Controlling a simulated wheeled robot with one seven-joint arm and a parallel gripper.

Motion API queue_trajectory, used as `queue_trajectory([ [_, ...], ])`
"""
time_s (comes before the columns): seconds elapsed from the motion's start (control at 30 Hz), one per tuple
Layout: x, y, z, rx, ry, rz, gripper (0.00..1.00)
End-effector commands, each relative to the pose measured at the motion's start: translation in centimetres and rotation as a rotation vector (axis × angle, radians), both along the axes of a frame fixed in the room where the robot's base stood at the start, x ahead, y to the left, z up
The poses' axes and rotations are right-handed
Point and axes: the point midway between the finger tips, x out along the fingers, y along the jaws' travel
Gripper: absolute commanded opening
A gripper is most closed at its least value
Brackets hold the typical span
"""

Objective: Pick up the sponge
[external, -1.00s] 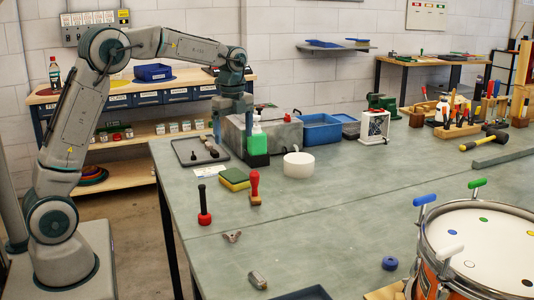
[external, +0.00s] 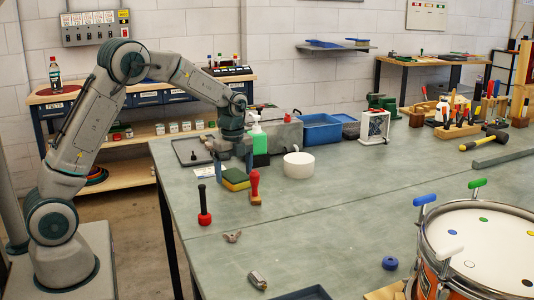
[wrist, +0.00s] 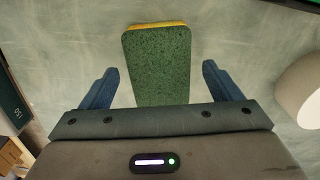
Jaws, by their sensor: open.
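The sponge (external: 236,180), green on top with a yellow layer below, lies flat on the grey bench top. In the wrist view the sponge (wrist: 157,68) sits between my two blue fingers, with a gap on each side. My gripper (external: 235,166) points down and is open, close above or around the sponge; I cannot tell the exact height. In the wrist view my gripper (wrist: 160,85) has its fingers apart and touches nothing visible. The near end of the sponge is hidden by the gripper body.
A red-handled stamp (external: 255,186) stands just right of the sponge. A white round tub (external: 298,165) and a green bottle (external: 258,140) are behind. A black and red tool (external: 204,207) stands in front on the left.

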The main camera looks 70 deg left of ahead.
Motion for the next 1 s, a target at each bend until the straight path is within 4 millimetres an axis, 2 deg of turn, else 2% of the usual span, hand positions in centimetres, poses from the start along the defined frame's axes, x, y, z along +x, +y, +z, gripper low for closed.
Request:
queue_trajectory([
  [0.1, 0.0, 0.0, -1.1, 0.0, 0.001, -0.001, 0.85],
  [0.37, 0.0, 0.0, -1.3, 0.0, 0.0, 0.0, 0.85],
  [0.53, 0.0, 0.0, -1.3, 0.0, 0.0, 0.0, 0.37],
  [0.83, 0.0, 0.0, -1.2, 0.0, -0.001, 0.0, 0.37],
  [1.0, 0.1, 0.0, 0.9, 0.001, -0.006, 0.0, 0.37],
])
